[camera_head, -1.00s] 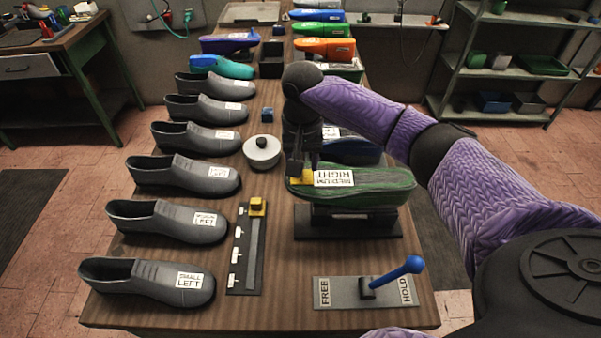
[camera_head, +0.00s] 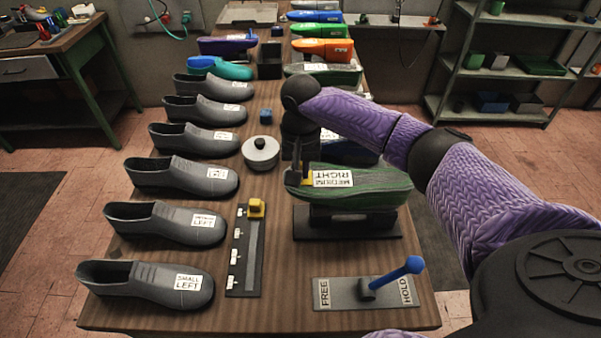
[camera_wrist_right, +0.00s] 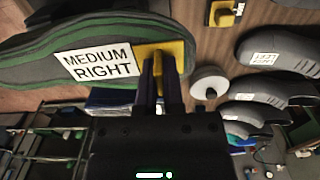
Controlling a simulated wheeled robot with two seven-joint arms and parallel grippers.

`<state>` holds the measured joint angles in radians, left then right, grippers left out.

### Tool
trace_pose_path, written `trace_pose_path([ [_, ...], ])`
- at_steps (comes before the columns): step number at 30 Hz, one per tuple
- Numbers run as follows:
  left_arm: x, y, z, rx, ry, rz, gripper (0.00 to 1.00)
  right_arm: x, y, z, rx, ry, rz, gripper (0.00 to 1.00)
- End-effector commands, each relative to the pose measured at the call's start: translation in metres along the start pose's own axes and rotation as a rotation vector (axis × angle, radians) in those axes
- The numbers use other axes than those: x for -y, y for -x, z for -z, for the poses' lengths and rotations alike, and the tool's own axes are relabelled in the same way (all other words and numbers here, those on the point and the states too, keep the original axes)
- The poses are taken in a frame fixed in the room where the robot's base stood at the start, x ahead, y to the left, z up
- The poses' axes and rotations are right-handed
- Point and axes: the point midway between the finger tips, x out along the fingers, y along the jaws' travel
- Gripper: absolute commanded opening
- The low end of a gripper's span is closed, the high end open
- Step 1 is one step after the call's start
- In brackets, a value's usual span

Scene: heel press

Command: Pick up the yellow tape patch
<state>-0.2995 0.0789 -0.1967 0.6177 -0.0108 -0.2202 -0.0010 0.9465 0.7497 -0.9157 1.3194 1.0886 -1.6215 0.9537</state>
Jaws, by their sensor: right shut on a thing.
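The yellow tape patch (camera_head: 306,178) is at the left end of the green shoe form labelled MEDIUM RIGHT (camera_head: 385,185), beside its white label. In the right wrist view the patch (camera_wrist_right: 177,50) lies against the form (camera_wrist_right: 40,62), by the label's edge. My right gripper (camera_head: 297,172) comes down over that end, and its two dark fingers (camera_wrist_right: 160,72) are shut on the patch. The fingers hide part of the patch. I cannot tell whether the patch is still stuck to the form. My left gripper is not in view.
The form is on a black stand (camera_head: 345,226). A FREE/HOLD plate with a blue-knobbed lever (camera_head: 385,279) is in front. A slide gauge with a yellow block (camera_head: 256,208), a round silver lidded thing (camera_head: 260,155) and a row of grey shoes (camera_head: 180,222) are left.

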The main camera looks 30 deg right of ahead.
Motion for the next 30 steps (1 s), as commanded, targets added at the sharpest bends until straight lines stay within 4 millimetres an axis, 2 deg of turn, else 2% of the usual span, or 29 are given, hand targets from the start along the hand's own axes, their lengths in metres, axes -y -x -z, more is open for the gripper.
trace_pose_path([
  [18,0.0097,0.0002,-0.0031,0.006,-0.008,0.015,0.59,-0.0002,0.0000,0.0001,0.000,0.000,-0.001,0.00],
  [30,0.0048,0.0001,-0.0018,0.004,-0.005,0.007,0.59,-0.0002,0.0000,0.0001,0.000,0.000,-0.001,0.00],
])
